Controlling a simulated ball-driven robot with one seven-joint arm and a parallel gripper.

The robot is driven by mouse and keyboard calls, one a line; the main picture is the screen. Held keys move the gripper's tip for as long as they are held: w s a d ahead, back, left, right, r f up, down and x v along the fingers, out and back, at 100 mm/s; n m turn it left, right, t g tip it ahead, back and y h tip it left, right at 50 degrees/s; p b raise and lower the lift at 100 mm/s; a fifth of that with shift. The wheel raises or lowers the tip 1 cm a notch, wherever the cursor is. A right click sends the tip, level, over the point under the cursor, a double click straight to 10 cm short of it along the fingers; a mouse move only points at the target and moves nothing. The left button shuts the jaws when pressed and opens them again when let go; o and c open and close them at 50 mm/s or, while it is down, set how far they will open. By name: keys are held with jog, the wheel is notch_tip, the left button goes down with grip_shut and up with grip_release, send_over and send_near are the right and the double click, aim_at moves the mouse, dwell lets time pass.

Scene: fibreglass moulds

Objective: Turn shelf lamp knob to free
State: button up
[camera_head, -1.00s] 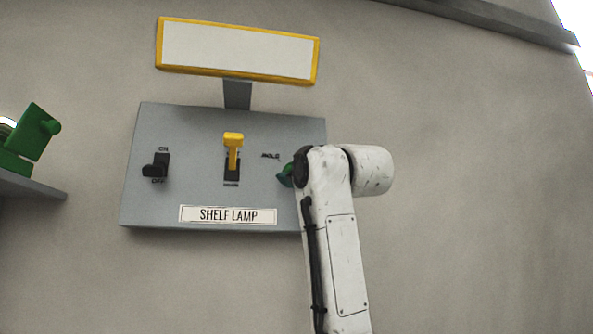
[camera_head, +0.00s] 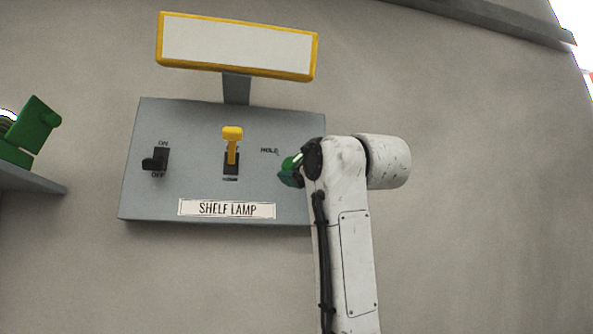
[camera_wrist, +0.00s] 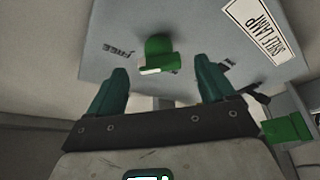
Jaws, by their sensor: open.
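The shelf lamp panel (camera_head: 200,125) is a grey box on the wall with a SHELF LAMP label (camera_head: 227,209). The green knob (camera_wrist: 158,52) shows in the wrist view with a pale mark on its lower edge and a FREE label (camera_wrist: 118,50) to its left. My gripper (camera_wrist: 166,80) is open; its two dark teal fingers stand either side below the knob, apart from it in the picture. In the head view the knob (camera_head: 292,161) is partly hidden by my gripper and arm, beside the word HOLD (camera_head: 269,151). I cannot tell its exact setting.
A black ON/OFF switch (camera_head: 156,160) and a yellow lever (camera_head: 232,145) sit left on the panel. A yellow-framed lamp (camera_head: 238,47) rises above it. A green device (camera_head: 31,130) stands on a shelf (camera_head: 32,181) at left. The wall right of my arm is bare.

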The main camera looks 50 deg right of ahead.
jog(key=b+v, duration=0.2)
jog(key=v, duration=0.5)
jog(key=shift+s, duration=0.15)
